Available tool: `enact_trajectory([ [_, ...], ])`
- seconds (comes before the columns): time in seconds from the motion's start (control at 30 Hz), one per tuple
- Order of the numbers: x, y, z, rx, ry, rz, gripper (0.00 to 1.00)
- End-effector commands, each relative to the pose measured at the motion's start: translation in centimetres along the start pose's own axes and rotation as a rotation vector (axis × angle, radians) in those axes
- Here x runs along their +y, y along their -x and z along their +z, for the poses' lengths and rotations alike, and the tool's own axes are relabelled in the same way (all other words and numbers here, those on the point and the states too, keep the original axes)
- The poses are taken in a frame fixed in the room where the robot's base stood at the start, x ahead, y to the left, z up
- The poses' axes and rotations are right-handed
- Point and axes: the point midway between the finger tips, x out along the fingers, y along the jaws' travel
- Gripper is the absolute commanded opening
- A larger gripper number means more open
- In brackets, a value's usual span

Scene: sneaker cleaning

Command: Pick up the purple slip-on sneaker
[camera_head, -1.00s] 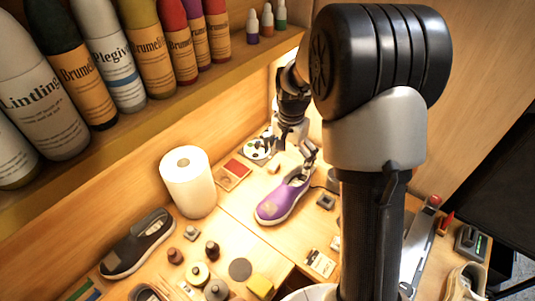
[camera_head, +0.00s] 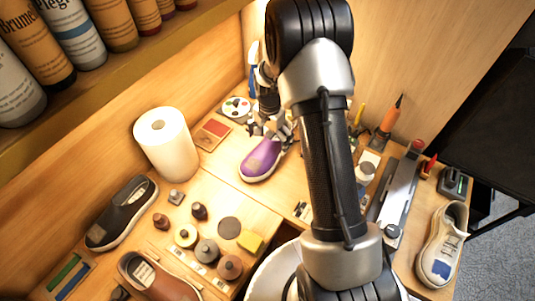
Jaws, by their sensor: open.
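The purple slip-on sneaker (camera_head: 261,160) lies on the wooden bench near the middle of the view, toe toward the lower left, with a pale sole edge. My gripper (camera_head: 276,134) is at its upper, heel end, fingers apart and pointing down around or just above the opening. The gripper and arm hide the heel. I cannot tell whether the fingers touch the sneaker.
A paper roll (camera_head: 165,146) stands to the left. A black shoe (camera_head: 123,213), a brown shoe (camera_head: 158,275) and several small jars (camera_head: 207,250) are at lower left. A cream shoe (camera_head: 442,244) is at right. Bottles (camera_head: 70,30) line the shelf above.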

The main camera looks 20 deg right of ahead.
Motion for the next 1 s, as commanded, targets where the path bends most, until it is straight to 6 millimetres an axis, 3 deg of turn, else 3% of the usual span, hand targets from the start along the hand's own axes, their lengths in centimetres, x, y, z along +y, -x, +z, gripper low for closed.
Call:
enact_trajectory([
  [0.17,0.0,-0.9,0.1,0.0,0.001,0.0,1.0],
  [0.5,-0.2,-5.4,0.5,0.0,0.0,0.0,1.0],
  [0.73,-0.2,-5.4,0.5,0.001,0.0,-0.001,1.0],
  [1.0,-0.2,-5.4,0.5,0.001,0.0,-0.001,0.82],
])
